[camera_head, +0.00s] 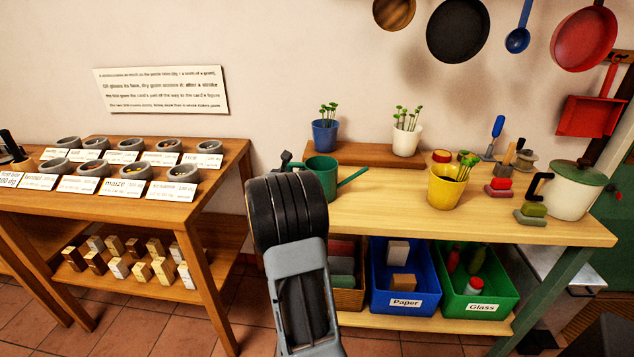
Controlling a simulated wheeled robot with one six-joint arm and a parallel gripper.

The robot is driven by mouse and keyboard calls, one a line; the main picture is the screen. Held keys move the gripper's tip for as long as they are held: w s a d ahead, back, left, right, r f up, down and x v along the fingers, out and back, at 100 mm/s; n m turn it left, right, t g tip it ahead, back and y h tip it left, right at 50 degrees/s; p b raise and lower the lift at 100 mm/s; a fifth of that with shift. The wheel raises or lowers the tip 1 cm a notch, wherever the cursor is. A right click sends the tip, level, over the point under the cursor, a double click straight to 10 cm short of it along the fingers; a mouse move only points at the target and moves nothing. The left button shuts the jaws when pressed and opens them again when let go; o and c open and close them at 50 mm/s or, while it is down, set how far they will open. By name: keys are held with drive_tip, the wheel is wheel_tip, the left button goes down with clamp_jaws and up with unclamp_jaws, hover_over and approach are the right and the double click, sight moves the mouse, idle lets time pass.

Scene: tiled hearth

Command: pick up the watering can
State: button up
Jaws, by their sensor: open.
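The green watering can (322,172) stands at the left end of the right wooden table, its spout pointing right. Its lower left side is hidden behind my arm. My gripper (287,160) shows only as a small dark part beyond my arm's black wrist, just left of the can's rim. It is open. I cannot tell whether its fingers touch the can or are around any part of it; the can's handle is not clearly seen.
A blue pot (325,136) and a white pot (407,140) with seedlings stand on a raised shelf (370,153) behind the can. A yellow pot (446,187) stands to the right. Clear tabletop (390,205) lies between. A left table (220,165) holds several bowls.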

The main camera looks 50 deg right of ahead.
clamp_jaws()
idle(0.4)
drive_tip(key=shift+r, duration=0.1)
idle(0.9)
